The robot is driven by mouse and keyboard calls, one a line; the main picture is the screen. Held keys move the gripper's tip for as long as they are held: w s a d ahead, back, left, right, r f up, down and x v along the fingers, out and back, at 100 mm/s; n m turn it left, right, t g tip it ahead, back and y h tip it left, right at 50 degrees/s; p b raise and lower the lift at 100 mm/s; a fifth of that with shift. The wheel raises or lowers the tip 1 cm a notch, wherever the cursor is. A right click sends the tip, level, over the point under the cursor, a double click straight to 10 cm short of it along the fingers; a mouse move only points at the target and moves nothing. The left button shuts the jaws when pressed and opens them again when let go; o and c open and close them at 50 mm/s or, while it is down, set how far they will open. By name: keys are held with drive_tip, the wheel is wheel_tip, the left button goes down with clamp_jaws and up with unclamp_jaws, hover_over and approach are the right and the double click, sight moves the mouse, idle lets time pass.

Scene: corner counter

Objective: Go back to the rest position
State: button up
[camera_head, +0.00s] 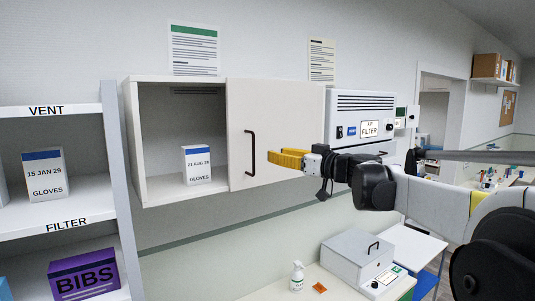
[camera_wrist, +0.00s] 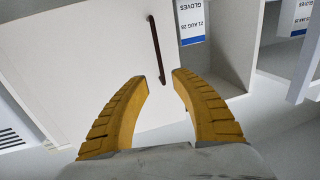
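My gripper (camera_head: 274,159) is in front of the pale cabinet door (camera_head: 280,115), just right of its dark handle (camera_head: 251,153) in the head view. Its two yellow fingers are spread with an empty gap between them, as the wrist view also shows (camera_wrist: 161,78). The handle (camera_wrist: 156,45) appears beyond the fingertips there and looks apart from them. The door covers the cabinet's right part; the left part is open, with a white and blue gloves box (camera_head: 197,165) inside. That box also shows upside down in the wrist view (camera_wrist: 191,20).
A shelf unit (camera_head: 118,190) with a gloves box (camera_head: 44,173) and a purple bibs box (camera_head: 84,275) stands left. A white device (camera_head: 362,110) is right of the cabinet, behind my arm. Below are a grey box (camera_head: 350,255) and a spray bottle (camera_head: 297,276).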

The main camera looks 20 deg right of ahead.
drive_tip(key=shift+s+d, duration=0.2)
drive_tip(key=shift+s, duration=0.25)
drive_tip(key=s+a+f+m+g+h+b, duration=0.15)
drive_tip(key=s+a+f+b, duration=0.4)
drive_tip(key=f, duration=0.55)
drive_tip(key=s+a+f+g+b, duration=0.35)
drive_tip(key=s+f+b, duration=0.25)
drive_tip(key=f, duration=0.4)
drive_tip(key=s+a+f+g+h+b, duration=0.1)
drive_tip(key=s+a+f+b, duration=0.45)
drive_tip(key=f, duration=0.55)
drive_tip(key=s+d+f+m+g+h+b, duration=0.1)
drive_tip(key=s+f+b, duration=0.4)
drive_tip(key=f, duration=0.6)
drive_tip(key=s+d+f+m+g+h+b, duration=0.1)
drive_tip(key=s+f+b, duration=0.4)
drive_tip(key=f, duration=0.5)
drive_tip(key=s+d+f+m+g+h+b, duration=0.1)
drive_tip(key=s+d+f+m+h+b, duration=0.1)
drive_tip(key=s+f+b, duration=0.4)
wheel_tip(320, 180, down, 6)
drive_tip(key=s+h, duration=0.1)
drive_tip(key=s, duration=0.1)
drive_tip(key=shift+s+d+r+h, duration=0.15)
drive_tip(key=shift+s+d+h, duration=0.1)
drive_tip(key=shift+s+h, duration=0.1)
